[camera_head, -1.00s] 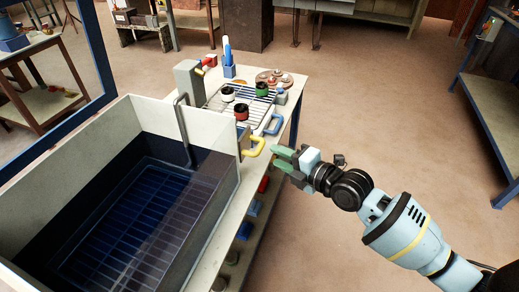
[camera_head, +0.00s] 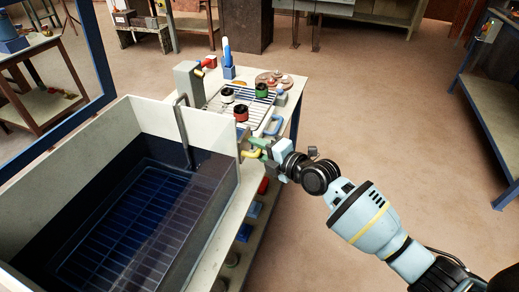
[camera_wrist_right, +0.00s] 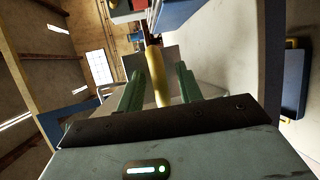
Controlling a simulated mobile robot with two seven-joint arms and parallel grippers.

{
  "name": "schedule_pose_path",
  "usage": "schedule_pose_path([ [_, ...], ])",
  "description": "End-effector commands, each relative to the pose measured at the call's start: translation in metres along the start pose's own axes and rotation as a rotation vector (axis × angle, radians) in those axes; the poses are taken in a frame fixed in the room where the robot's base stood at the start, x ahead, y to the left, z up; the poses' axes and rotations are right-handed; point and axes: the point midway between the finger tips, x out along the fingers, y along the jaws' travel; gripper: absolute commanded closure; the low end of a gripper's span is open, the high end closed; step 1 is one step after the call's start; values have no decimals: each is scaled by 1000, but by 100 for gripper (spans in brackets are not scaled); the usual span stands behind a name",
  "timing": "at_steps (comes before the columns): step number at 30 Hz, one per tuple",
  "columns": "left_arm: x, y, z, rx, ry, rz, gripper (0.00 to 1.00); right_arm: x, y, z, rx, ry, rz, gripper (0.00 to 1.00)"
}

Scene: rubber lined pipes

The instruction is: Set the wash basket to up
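The wash basket (camera_head: 130,225) is a dark wire grid low inside the large wash tank (camera_head: 208,135), tinted blue, in the head view. A yellow handle (camera_head: 247,154) sticks out at the tank's right back corner. My right gripper (camera_head: 259,148) is at this handle. In the wrist view the yellow handle (camera_wrist_right: 160,82) lies between the two green fingers of my right gripper (camera_wrist_right: 158,76), with a gap on each side, so it is open around the handle. The handle's far end is partly hidden in the head view by the gripper. My left gripper is not in view.
Behind the handle are a blue handle (camera_head: 275,125) and a wire rack (camera_head: 214,103) with several small pots. A grey post (camera_head: 188,84) with a red-tipped lever (camera_head: 206,65) stands at the tank's back. Open floor (camera_head: 375,120) lies to the right.

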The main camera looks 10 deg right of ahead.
Motion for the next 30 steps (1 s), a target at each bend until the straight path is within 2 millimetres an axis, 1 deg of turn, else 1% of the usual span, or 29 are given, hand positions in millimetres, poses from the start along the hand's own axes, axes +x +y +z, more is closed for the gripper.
schedule_pose_path([
  [1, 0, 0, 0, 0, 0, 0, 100, 0, 0, 0, 0, 0, 0, 67],
  [6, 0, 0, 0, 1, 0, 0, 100, 0, 0, 0, 0, 0, 0, 89],
  [9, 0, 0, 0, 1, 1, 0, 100, 0, 0, 0, 0, 0, 0, 100],
  [16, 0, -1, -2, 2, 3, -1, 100, 0, 0, 0, 0, 0, 0, 100],
  [18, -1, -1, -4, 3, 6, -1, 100, -1, 3, 1, -1, 0, 0, 100],
  [20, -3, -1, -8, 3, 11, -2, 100, -3, 11, 2, -3, 0, 1, 100],
  [22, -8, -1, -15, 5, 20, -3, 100, -5, 26, 4, -5, -1, 4, 100],
  [27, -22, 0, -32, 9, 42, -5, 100, -14, 72, 8, -9, -1, 10, 100],
  [30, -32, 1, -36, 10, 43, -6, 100, -19, 96, 10, -8, -1, 10, 100],
])
